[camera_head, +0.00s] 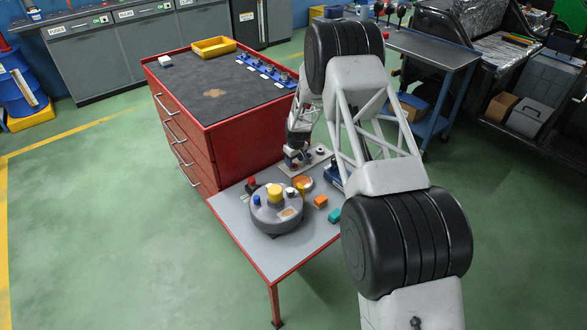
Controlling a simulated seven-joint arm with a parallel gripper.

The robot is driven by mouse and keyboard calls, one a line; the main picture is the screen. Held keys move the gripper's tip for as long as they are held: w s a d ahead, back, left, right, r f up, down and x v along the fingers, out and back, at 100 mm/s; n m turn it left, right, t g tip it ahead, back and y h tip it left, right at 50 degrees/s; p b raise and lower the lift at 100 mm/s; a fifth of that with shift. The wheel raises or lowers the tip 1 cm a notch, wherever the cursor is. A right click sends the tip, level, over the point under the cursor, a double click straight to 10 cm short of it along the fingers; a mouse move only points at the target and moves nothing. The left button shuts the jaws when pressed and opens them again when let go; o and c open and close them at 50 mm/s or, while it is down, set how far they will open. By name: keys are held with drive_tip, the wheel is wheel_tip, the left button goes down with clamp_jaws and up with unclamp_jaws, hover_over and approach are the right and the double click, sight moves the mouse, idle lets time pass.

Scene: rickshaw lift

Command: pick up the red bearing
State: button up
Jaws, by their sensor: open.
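A small red piece (252,183) stands on the low grey table (234,213), just behind and left of a round grey housing (278,215); it looks like the red bearing, but it is too small to be sure. The housing carries a yellow knob (275,192) and a blue knob (256,200). My gripper (292,162) is open, pointing down over the back of the low table, beside a light plate with small parts. It is right of and behind the red piece, apart from it. The fingertips are small and hard to make out.
An orange block (320,201), a teal block (334,215) and an orange-yellow round part (302,183) lie on the table's right side. A taller red cabinet (240,142) borders it at the back left, bearing a yellow tray (213,46) and a blue rack (265,69).

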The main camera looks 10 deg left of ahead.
sight(294, 165)
drive_tip(key=shift+w+a+f, duration=0.1)
drive_tip(key=shift+w+f, duration=0.05)
drive_tip(key=shift+f, duration=1.55)
drive_tip(key=c, duration=0.7)
